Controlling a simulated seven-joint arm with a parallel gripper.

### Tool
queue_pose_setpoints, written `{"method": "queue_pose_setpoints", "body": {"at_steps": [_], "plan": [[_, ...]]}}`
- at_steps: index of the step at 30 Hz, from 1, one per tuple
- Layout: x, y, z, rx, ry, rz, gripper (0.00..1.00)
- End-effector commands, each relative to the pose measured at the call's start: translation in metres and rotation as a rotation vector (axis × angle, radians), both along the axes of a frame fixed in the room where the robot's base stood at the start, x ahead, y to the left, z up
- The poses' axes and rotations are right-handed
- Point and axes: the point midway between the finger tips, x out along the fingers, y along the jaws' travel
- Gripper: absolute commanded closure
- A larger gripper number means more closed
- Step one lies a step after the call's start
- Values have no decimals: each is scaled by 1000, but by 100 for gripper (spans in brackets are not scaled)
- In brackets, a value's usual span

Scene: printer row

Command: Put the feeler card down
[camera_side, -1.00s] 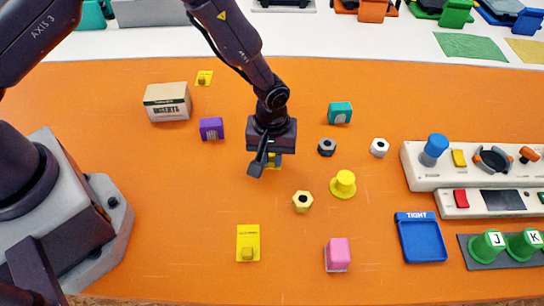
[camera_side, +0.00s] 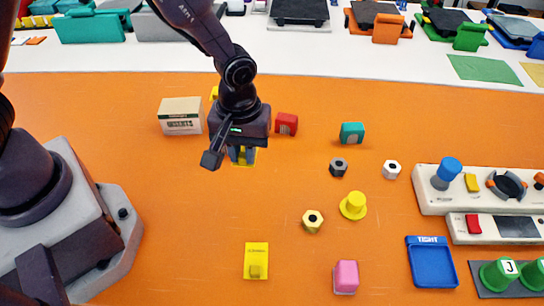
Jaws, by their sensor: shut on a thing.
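A yellow card (camera_side: 243,161) shows just under my gripper (camera_side: 242,154), which is shut on it. The gripper hides most of the card, and I cannot tell how far it is above the orange table. A second yellow card (camera_side: 256,261) with a small raised block lies flat near the front of the table. Part of another yellow piece (camera_side: 214,92) shows behind my gripper.
A cardboard box (camera_side: 181,116) is left of my gripper and a red block (camera_side: 286,124) to its right. A dark nut (camera_side: 338,167), a yellow knob (camera_side: 353,206) and a blue tray (camera_side: 432,263) lie further right. The table (camera_side: 180,210) is clear at front left.

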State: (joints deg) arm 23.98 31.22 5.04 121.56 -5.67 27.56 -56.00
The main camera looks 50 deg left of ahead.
Motion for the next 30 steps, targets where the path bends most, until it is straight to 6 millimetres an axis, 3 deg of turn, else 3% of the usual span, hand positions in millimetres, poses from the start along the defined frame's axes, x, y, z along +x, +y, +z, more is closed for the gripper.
{"method": "queue_pose_setpoints", "body": {"at_steps": [6, 14, 17, 23, 27, 30], "plan": [[-40, 14, 20, -2, -3, -1, 100], [-54, 34, 23, 5, 10, 47, 100], [-41, 52, 19, 9, 11, 120, 100], [20, 116, 12, 11, 1, 258, 100], [58, 164, 14, 10, -6, 261, 100], [77, 185, 18, 8, -10, 222, 100]]}}
